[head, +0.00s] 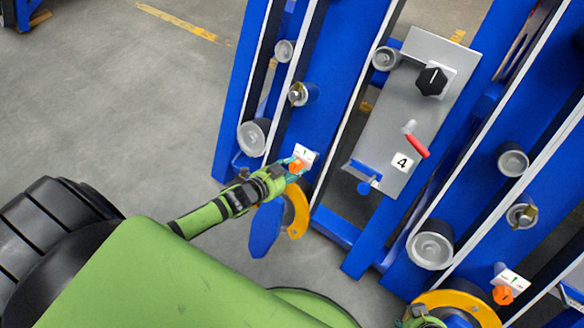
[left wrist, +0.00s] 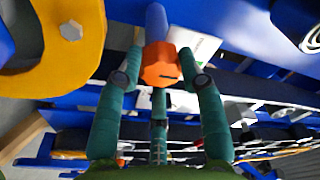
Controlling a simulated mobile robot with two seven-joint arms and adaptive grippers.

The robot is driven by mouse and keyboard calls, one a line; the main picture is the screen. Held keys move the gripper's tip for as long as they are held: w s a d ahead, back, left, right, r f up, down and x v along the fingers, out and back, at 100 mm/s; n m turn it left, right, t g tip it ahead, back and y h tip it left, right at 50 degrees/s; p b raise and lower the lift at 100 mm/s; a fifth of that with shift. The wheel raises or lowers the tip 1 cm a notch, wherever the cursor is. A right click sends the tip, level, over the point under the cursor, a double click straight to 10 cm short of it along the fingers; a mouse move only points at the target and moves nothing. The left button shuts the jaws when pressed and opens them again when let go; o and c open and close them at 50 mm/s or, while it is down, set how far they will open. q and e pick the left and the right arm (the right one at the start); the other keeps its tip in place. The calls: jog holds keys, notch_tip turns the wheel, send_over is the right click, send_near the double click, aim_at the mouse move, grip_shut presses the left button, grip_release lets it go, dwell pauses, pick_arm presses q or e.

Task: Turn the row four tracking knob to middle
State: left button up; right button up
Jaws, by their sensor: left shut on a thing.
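An orange knob (head: 297,166) sits in front of a white label plate (head: 304,153) low on the blue upright, left of the grey panel marked 4. My left gripper (head: 292,168) is at this knob and shut on it. In the left wrist view the orange knob (left wrist: 161,64), six-sided with a dark mark on its face, lies between the green fingers. The label plate (left wrist: 208,46) is partly hidden behind it. A second orange knob (head: 503,294) with a white plate is at lower right. A green part, perhaps of my right gripper, shows at the bottom edge; its fingers are not clear.
The grey panel (head: 383,140) carries a black knob (head: 431,81), a red-handled lever (head: 416,145) and a 4 label. A yellow hook (head: 296,212) is just below my left gripper. Rollers (head: 253,137) stick out from the uprights. Open floor lies left.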

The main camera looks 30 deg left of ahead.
pick_arm(q)
jog(key=shift+w+r, duration=0.15)
jog(key=o, duration=1.1)
jog(key=shift+s, duration=0.3)
jog(key=v, duration=1.1)
jog(key=shift+s+a+r, duration=0.15)
jog(key=shift+s, duration=0.05)
